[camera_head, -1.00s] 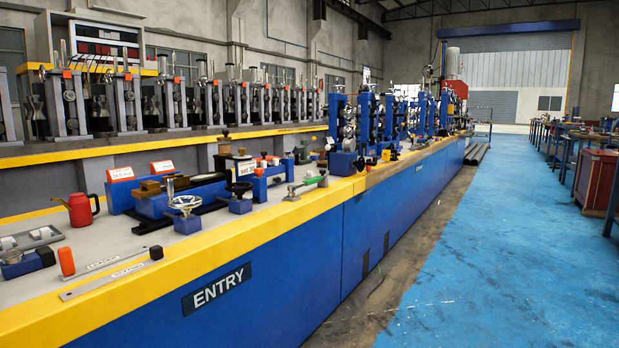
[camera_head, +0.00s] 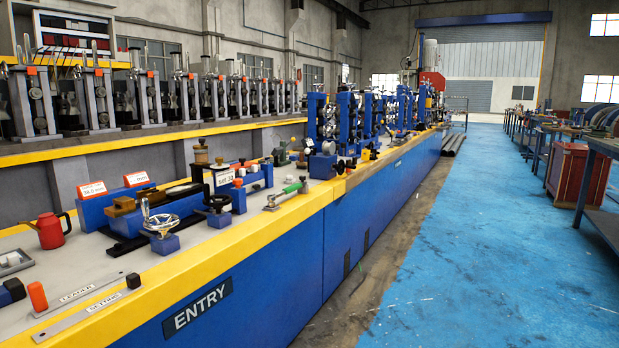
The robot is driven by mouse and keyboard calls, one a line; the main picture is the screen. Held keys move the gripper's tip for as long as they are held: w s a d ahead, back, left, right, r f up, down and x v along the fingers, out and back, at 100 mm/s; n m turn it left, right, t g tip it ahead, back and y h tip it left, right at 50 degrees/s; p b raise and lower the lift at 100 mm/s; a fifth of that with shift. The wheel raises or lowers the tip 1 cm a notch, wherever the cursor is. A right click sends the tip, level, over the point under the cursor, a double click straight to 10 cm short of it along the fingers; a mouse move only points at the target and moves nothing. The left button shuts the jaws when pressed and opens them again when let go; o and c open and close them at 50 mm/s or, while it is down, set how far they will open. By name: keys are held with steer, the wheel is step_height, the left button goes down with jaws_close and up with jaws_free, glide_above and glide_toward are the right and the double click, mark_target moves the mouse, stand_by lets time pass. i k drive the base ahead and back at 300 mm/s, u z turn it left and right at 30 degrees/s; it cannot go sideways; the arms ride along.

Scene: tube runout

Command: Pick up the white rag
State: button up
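I cannot make out a white rag in the head view. My gripper is not in view either. The long blue machine bench (camera_head: 250,310) with a yellow edge and an ENTRY sign (camera_head: 197,305) runs from the lower left into the distance. On its grey top stand a red oil can (camera_head: 50,232), a handwheel on a blue block (camera_head: 162,232), and a green-handled tool (camera_head: 288,194). Two flat metal strips lie near the front edge, marked LEADER (camera_head: 78,295) and SETTING (camera_head: 98,308).
Blue roll stands (camera_head: 322,125) rise farther along the bench. Grey roll stands line a rear shelf (camera_head: 150,138). The blue floor aisle (camera_head: 470,240) to the right is clear. A red cabinet (camera_head: 572,175) and worktables (camera_head: 603,195) border it on the right.

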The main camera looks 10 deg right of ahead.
mark_target(289, 179)
steer(key=z, duration=0.85)
steer(key=i, duration=2.55)
steer(key=u, duration=0.45)
